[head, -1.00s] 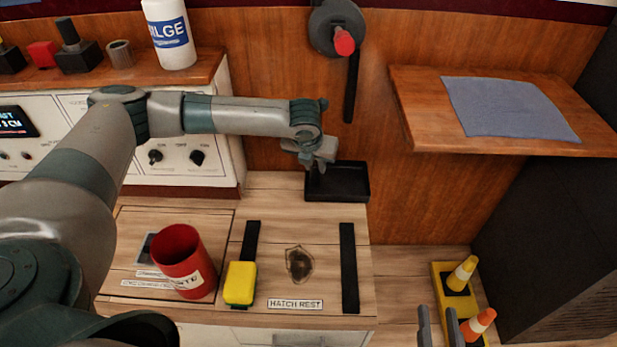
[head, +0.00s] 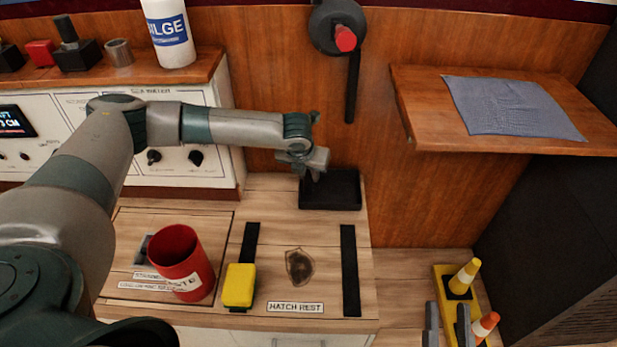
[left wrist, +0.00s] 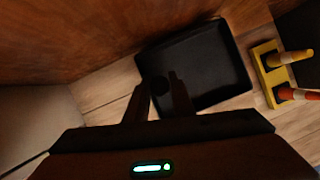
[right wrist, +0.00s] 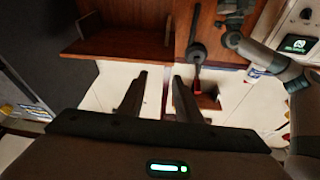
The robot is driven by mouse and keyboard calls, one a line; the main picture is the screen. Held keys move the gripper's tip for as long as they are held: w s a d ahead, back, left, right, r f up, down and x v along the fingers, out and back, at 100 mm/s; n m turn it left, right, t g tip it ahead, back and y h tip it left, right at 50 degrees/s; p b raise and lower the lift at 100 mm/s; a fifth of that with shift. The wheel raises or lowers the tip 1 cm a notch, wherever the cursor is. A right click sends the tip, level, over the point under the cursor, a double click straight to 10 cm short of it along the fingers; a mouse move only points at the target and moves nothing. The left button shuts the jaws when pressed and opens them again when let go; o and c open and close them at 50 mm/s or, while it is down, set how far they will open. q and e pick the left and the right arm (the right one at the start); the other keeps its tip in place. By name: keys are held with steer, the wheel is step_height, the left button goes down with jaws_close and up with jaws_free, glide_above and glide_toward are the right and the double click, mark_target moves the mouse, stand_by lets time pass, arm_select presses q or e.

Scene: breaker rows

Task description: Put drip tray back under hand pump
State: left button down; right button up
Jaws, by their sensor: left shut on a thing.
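The black drip tray (head: 345,193) is a shallow square pan at the back right of the wooden counter, in front of the wood wall. My left gripper (head: 315,178) is shut on the tray's left side. The left wrist view shows the tray (left wrist: 215,70) with the fingers at its near edge. I cannot tell whether the tray touches the counter. The hand pump (head: 335,28), dark and round with a red knob and a black lever hanging down, is on the wall above the tray. My right gripper (head: 448,325) is open and empty at the lower right; its fingers show apart in the right wrist view (right wrist: 160,85).
A red mug (head: 183,265), a yellow block (head: 239,286) and black straps (head: 350,270) are on the counter. A shelf (head: 420,130) with a blue cloth (head: 513,107) juts out right. Small cones (head: 466,277) stand in a yellow holder below.

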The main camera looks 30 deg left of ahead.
arm_select(q)
steer(key=shift+f, duration=0.35)
arm_select(e)
steer(key=shift+s+r+t, duration=0.25)
steer(key=shift+r+t, duration=0.15)
steer(key=shift+r, duration=0.05)
steer(key=shift+f, duration=0.1)
arm_select(q)
steer(key=c, duration=1.6)
jaws_free()
steer(key=shift+f, duration=0.1)
steer(key=shift+o, duration=0.4)
arm_select(e)
steer(key=shift+w, duration=0.1)
